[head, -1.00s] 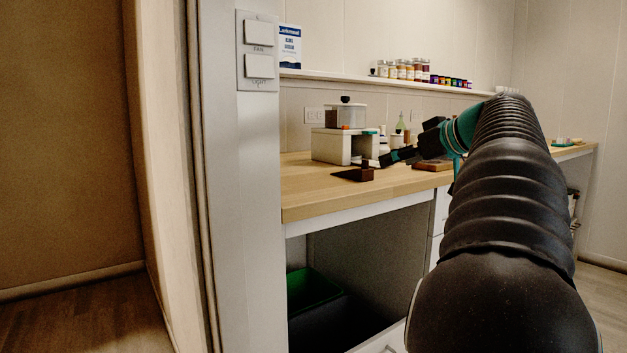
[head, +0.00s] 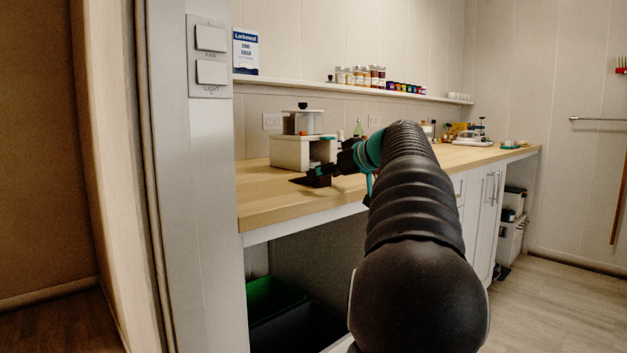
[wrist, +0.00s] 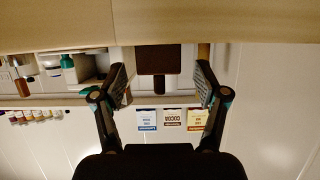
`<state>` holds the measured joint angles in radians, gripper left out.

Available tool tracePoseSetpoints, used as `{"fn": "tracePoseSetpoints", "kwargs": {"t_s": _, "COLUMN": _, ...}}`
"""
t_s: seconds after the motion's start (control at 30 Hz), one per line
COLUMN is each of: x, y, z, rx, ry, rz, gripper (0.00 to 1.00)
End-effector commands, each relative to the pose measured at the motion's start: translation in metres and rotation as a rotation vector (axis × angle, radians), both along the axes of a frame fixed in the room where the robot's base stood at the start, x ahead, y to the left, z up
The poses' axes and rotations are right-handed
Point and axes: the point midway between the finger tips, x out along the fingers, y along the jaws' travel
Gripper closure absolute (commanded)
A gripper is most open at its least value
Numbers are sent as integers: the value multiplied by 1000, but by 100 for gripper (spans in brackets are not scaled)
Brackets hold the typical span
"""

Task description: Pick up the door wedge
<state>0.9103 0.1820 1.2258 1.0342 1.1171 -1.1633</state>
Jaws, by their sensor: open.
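A dark brown piece that looks like the door wedge (head: 322,180) lies on the wooden counter (head: 268,201), with a flat dark part at its left and a raised block. My gripper (head: 330,171) is at the block and partly hides it in the head view. In the wrist view the brown piece (wrist: 158,60) shows as a square face with a narrow stem, between the two open fingers of my gripper (wrist: 162,80). There is a gap on each side of it. Whether a finger touches it cannot be told.
A pale block stand (head: 290,152) with a lidded canister (head: 304,122) stands just behind the brown piece. Spice jars (head: 360,77) line the shelf above. A wall with switches (head: 210,56) is at the left. The front left of the counter is clear.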

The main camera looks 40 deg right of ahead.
Motion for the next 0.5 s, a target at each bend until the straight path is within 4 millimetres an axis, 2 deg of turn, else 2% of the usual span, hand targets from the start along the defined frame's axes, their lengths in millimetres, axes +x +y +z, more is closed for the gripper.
{"fn": "tracePoseSetpoints", "kwargs": {"t_s": 0.2, "x": 29, "y": 2, "z": -11, "rx": 3, "ry": 1, "rz": 1, "gripper": 27}}
{"fn": "tracePoseSetpoints", "kwargs": {"t_s": 0.47, "x": 31, "y": 1, "z": -12, "rx": 0, "ry": 1, "rz": -1, "gripper": 27}}
{"fn": "tracePoseSetpoints", "kwargs": {"t_s": 0.5, "x": 31, "y": 2, "z": -12, "rx": 0, "ry": 1, "rz": -1, "gripper": 37}}
